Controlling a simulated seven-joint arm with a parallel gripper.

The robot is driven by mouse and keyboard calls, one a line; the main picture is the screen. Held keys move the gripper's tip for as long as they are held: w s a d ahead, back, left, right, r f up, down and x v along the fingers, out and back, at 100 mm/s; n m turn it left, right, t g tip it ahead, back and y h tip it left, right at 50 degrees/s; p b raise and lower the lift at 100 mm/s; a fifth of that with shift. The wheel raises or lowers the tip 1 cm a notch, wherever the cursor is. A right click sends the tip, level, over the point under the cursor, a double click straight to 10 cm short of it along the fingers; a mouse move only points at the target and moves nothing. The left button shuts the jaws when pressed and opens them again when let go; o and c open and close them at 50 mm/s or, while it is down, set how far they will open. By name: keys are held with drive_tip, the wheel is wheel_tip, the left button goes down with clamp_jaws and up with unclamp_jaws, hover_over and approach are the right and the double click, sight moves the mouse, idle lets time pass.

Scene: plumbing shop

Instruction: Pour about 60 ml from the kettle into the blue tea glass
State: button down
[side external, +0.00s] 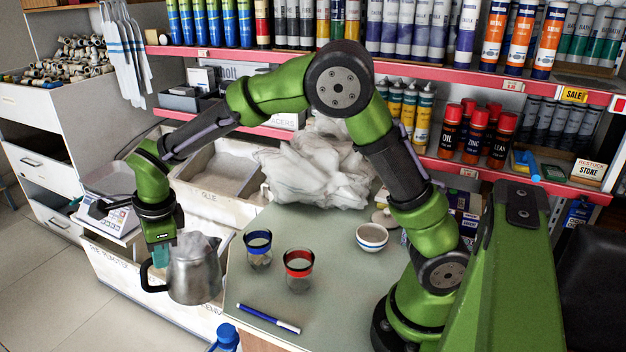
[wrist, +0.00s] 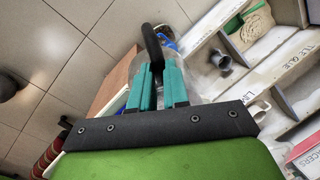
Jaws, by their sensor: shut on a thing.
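The kettle (side external: 195,274) is a grey metal jug with a dark handle on its left. My gripper (side external: 161,252) is shut on that handle and holds the kettle in the air, about upright, just left of the counter edge. In the wrist view the teal fingers (wrist: 160,88) close on the black handle (wrist: 152,42), and the kettle body is mostly hidden behind them. The blue tea glass (side external: 258,251), clear with a blue rim band, stands upright on the counter to the right of the kettle, apart from it. Its content is hard to tell.
A red-banded glass (side external: 298,270) stands close right of the blue one. A white bowl (side external: 372,238), a blue marker (side external: 268,318) and crumpled plastic (side external: 315,170) are on the counter (side external: 330,312). Crates lie behind the kettle; stocked shelves stand at the back.

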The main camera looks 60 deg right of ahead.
sight(200, 233)
drive_tip(key=s+d+r+t+y, duration=0.1)
drive_tip(key=d, duration=0.1)
drive_tip(key=s+d+r+t+y, duration=0.1)
drive_tip(key=d+y, duration=0.1)
drive_tip(key=s+d+r+t+y, duration=0.1)
drive_tip(key=s+d+r, duration=0.1)
drive_tip(key=d, duration=0.1)
drive_tip(key=shift+d+m+y, duration=0.1)
drive_tip(key=shift+m+y, duration=0.2)
drive_tip(key=shift+y, duration=0.1)
drive_tip(key=s+d+r+t+y, duration=0.2)
drive_tip(key=d+y, duration=0.1)
drive_tip(key=shift+d+r+p, duration=0.2)
drive_tip(key=shift+r+p, duration=0.1)
drive_tip(key=shift+s+d+r+m+t+y, duration=0.3)
drive_tip(key=shift+d+t+y, duration=0.2)
drive_tip(key=shift+y, duration=0.1)
drive_tip(key=shift+s+d+r+t+y+p, duration=0.1)
drive_tip(key=shift+s+d+t+y+p, duration=0.2)
drive_tip(key=shift+d+p, duration=0.1)
drive_tip(key=shift+s+d+r+t+y+p, duration=0.1)
drive_tip(key=shift+s+d+t+y+p, duration=0.1)
drive_tip(key=shift+s+d+y+p, duration=0.3)
drive_tip(key=shift+w+d+r+t+y+p, duration=0.1)
drive_tip(key=shift+d+t+p, duration=0.15)
drive_tip(key=shift+p, duration=0.45)
idle(1.5)
